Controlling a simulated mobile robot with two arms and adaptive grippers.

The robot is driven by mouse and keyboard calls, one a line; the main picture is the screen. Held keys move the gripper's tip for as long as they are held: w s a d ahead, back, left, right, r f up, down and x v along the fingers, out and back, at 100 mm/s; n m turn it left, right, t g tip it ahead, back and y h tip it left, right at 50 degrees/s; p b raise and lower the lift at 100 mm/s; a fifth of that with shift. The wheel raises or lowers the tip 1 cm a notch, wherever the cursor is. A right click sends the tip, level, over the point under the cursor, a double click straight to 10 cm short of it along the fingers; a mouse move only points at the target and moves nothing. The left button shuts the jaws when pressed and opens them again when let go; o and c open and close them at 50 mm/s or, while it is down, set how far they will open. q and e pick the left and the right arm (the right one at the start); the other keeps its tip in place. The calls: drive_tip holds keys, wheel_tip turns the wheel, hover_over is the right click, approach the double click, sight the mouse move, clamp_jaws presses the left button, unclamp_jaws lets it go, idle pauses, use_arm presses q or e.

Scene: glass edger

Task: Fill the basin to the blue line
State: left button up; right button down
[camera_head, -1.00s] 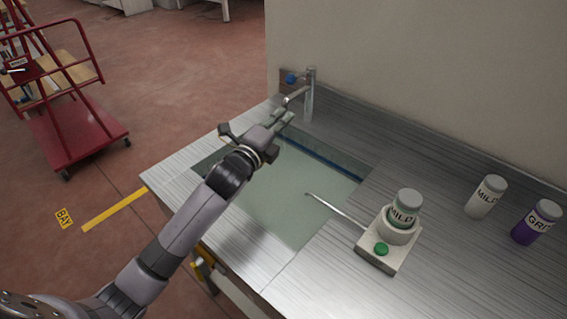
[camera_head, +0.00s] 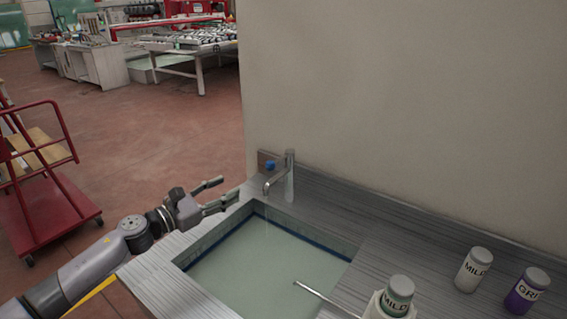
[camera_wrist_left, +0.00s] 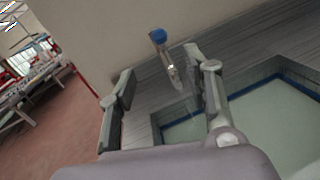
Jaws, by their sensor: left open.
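The basin (camera_head: 190,262) is sunk in the grey counter and holds pale greenish water (camera_head: 265,270). A blue line (camera_head: 310,242) runs along its inner walls, with the water surface close below it. The tap (camera_head: 289,178) stands at the back, its spout over the basin, with a blue knob (camera_head: 270,165) beside it. A faint streak under the spout looks like running water. My left gripper (camera_head: 223,194) is open and empty, left of the tap near the counter's left edge. In the left wrist view the blue knob (camera_wrist_left: 158,35) shows beyond the spread fingers. My right gripper is not seen.
A holder with a green-labelled jar (camera_head: 397,296) and a thin rod (camera_head: 322,297) reaching over the basin is at front right. A white jar (camera_head: 473,270) and a purple jar (camera_head: 526,290) stand further right. A wall rises behind; a red cart (camera_head: 45,215) stands left.

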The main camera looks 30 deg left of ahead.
sight(266, 166)
use_arm(q)
drive_tip(key=p+x, duration=0.4)
drive_tip(key=x, duration=1.1)
drive_tip(key=shift+w+r, duration=0.1)
drive_tip(key=shift+w, duration=0.2)
drive_tip(key=shift+w+d, duration=0.3)
drive_tip(key=shift+w, duration=0.4)
drive_tip(key=shift+c, duration=0.5)
clamp_jaws()
